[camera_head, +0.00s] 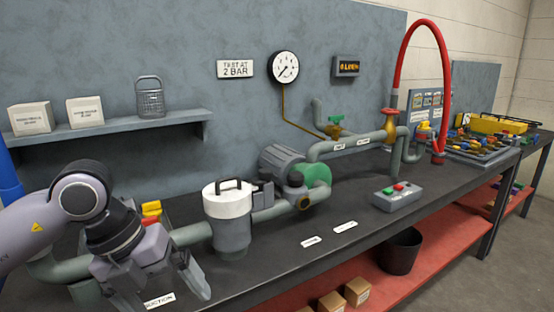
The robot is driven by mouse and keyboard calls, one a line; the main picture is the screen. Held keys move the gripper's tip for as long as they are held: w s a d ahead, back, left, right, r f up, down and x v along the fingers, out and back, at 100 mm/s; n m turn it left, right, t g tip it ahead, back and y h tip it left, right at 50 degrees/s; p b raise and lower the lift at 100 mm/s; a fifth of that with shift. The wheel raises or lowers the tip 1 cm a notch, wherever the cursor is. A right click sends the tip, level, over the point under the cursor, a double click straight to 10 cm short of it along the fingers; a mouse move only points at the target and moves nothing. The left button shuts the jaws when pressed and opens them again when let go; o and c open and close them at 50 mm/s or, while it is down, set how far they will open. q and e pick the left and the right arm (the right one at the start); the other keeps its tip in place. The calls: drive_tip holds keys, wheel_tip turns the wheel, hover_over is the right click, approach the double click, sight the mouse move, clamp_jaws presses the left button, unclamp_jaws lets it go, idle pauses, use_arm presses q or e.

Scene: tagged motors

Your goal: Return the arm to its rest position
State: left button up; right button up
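My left arm comes in from the left, with its wrist low over the bench (270,275). My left gripper (158,283) hangs at the lower left, in front of the grey suction pipe. Its two fingers are apart, with nothing seen held between them. Part of the SUCTION label shows between and below the fingers. My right arm and gripper are not in the picture.
Right of my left gripper stands a grey strainer pot (230,225) with a white lid and black handle. Beyond it are the motor (282,163), green pump (316,174), pipes and a control box (397,196). A shelf (120,127) hangs above the arm.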

use_arm(q)
drive_tip(key=s+d+r+g+h+p, duration=0.1)
drive_tip(key=s+d+r+g+h, duration=0.15)
drive_tip(key=d+h, duration=0.45)
drive_tip(key=s+d+r+g+h+p, duration=0.1)
drive_tip(key=s+d+r+h, duration=0.1)
drive_tip(key=s+d+h, duration=0.4)
drive_tip(key=w+a+f+n+t+y+p, duration=0.25)
drive_tip(key=w+a+f+n+t, duration=0.2)
drive_tip(key=n+t, duration=0.65)
drive_tip(key=w+a+f+n+t+y+p, duration=0.1)
drive_tip(key=w+a+f+n+t+y, duration=0.35)
drive_tip(key=n+t, duration=0.7)
drive_tip(key=s+a+f+n+g+y, duration=0.3)
drive_tip(key=s+f, duration=0.4)
drive_tip(key=f, duration=0.3)
drive_tip(key=s+a+f+n+g+y+p, duration=0.1)
drive_tip(key=s+a+f+n+g+y, duration=0.3)
drive_tip(key=f, duration=0.7)
drive_tip(key=s+a+n+g, duration=0.1)
drive_tip(key=s+n+g, duration=0.1)
drive_tip(key=s, duration=0.1)
drive_tip(key=shift+f+y, duration=0.25)
drive_tip(key=shift+y, duration=0.05)
drive_tip(key=shift+w+a, duration=0.1)
drive_tip(key=shift+w, duration=0.05)
